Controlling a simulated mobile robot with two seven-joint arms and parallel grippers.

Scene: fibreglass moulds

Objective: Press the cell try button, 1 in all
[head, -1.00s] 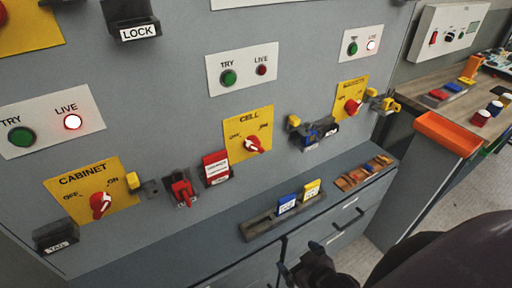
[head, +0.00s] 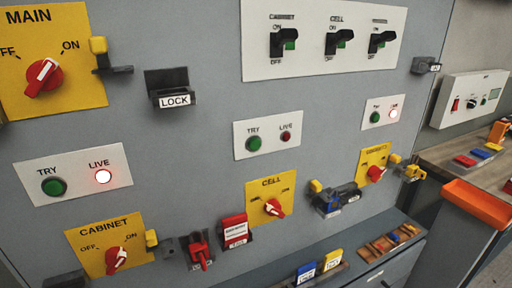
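The cell try button (head: 253,143) is a round green button on a white plate (head: 269,127) in the middle of the grey panel. A small cell live lamp (head: 285,136) beside it is dark red and unlit. Below is the yellow cell switch plate (head: 261,188) with a red rotary handle (head: 274,208). Nothing covers the button. Neither of my grippers is in the head view.
The cabinet live lamp (head: 103,176) and the right-hand live lamp (head: 393,113) glow. Padlock-like parts (head: 334,199), a red tag (head: 235,231) and a lock holder (head: 168,89) project from the panel. An orange tray (head: 478,204) stands at right.

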